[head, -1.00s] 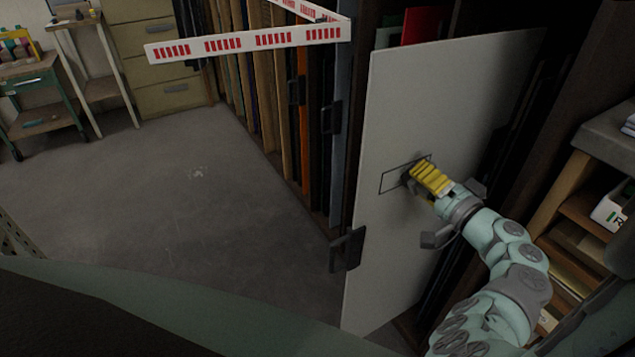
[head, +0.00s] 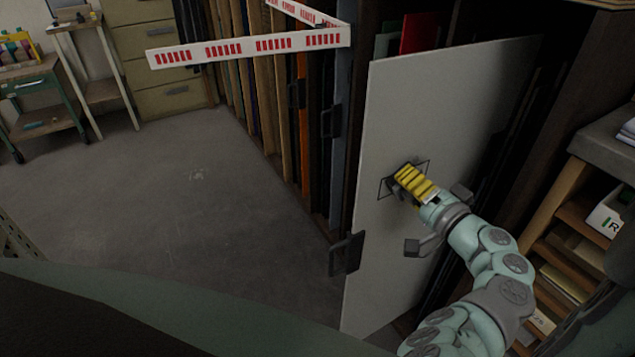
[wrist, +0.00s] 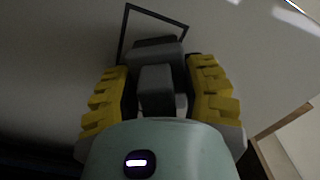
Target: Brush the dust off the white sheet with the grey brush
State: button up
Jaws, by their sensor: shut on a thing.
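The white sheet (head: 440,110) stands upright in the rack and shows a dark rectangular outline (head: 424,168) on its face. In the wrist view my gripper (wrist: 158,85) is shut on the grey brush (wrist: 156,48), whose dark grey block lies between the two fingers. The brush is at or very near the sheet, inside or over the lower edge of the outline; I cannot tell if it touches. Its bristles are hidden. No dust is clearly visible on the sheet.
A red-and-white striped barrier (head: 250,46) juts out left of the sheet. A dark clamp or handle (head: 346,254) sits at the sheet's left edge. Wooden shelves (head: 560,250) stand close on the right. The grey floor (head: 180,200) at left is clear.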

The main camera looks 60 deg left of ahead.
aim_at(427, 164)
jog(key=shift+w+f+b, duration=0.15)
jog(key=shift+w+b, duration=0.15)
jog(key=shift+w, duration=0.15)
jog(key=shift+w+d+b, duration=0.2)
jog(key=shift+w+b, duration=0.8)
jog(key=shift+w, duration=0.8)
jog(key=shift+w+d+b, duration=0.15)
jog(key=shift+w+b, duration=0.85)
jog(key=shift+w, duration=0.8)
jog(key=d+b, duration=0.1)
jog(key=d, duration=0.5)
jog(key=shift+s, duration=0.3)
jog(key=shift+d, duration=0.1)
jog(key=d, duration=0.2)
jog(key=shift+s+d+b, duration=0.1)
jog(key=shift+d+b, duration=0.2)
jog(key=shift+d, duration=0.1)
jog(key=shift+s+a+r, duration=0.1)
jog(key=shift+r, duration=0.1)
